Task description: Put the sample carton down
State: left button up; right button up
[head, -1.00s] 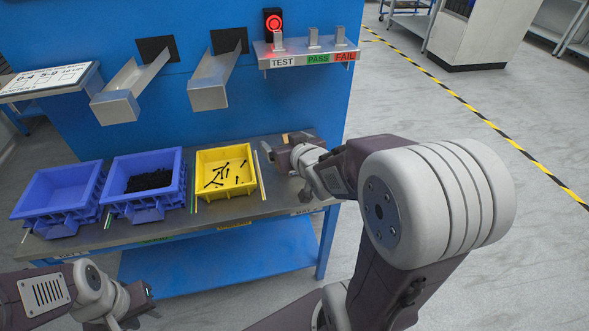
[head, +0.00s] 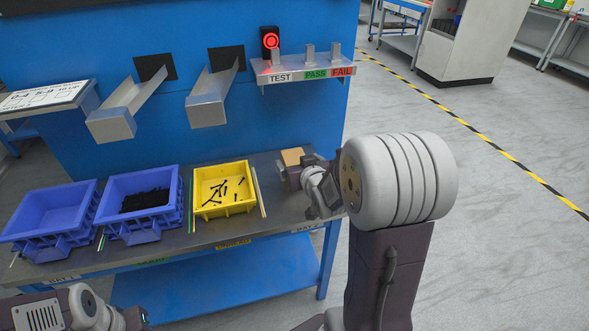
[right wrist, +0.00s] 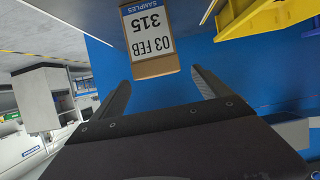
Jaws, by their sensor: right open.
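The sample carton (head: 292,157) is a small tan box on the bench top, right of the yellow bin. In the right wrist view the carton (right wrist: 148,38) shows a white label reading SAMPLES, 315, 03 FEB, upside down. My right gripper (right wrist: 162,78) is open, with its two fingers apart and the carton just beyond the tips, not gripped. In the head view my right gripper (head: 285,176) is in front of the carton and hides its lower part. My left gripper (head: 138,319) is at the bottom left, partly cut off, and its fingers are unclear.
A yellow bin (head: 197,207) with several black bolts stands left of the carton. Two blue bins stand farther left; the nearer one holds dark parts. Metal chutes and a TEST, PASS, FAIL shelf (head: 300,75) with a red light hang on the blue panel.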

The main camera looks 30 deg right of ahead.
aim_at(296, 159)
jog(key=b+x, duration=0.1)
jog(key=x, duration=0.1)
jog(key=b+x, duration=0.1)
jog(key=x, duration=0.1)
jog(key=shift+w+d+f, duration=0.15)
jog(key=shift+w+f, duration=0.05)
jog(key=shift+f, duration=0.15)
jog(key=shift+w, duration=0.25)
jog(key=shift+r, duration=0.1)
grip_shut()
notch_tip(296, 159, up, 5)
jog(key=p, duration=0.3)
jog(key=s+d+r+p, duration=0.5)
jog(key=d+r+p, duration=0.1)
jog(key=d, duration=0.4)
jog(key=shift+d+p, duration=0.3)
jog(key=shift+p, duration=0.05)
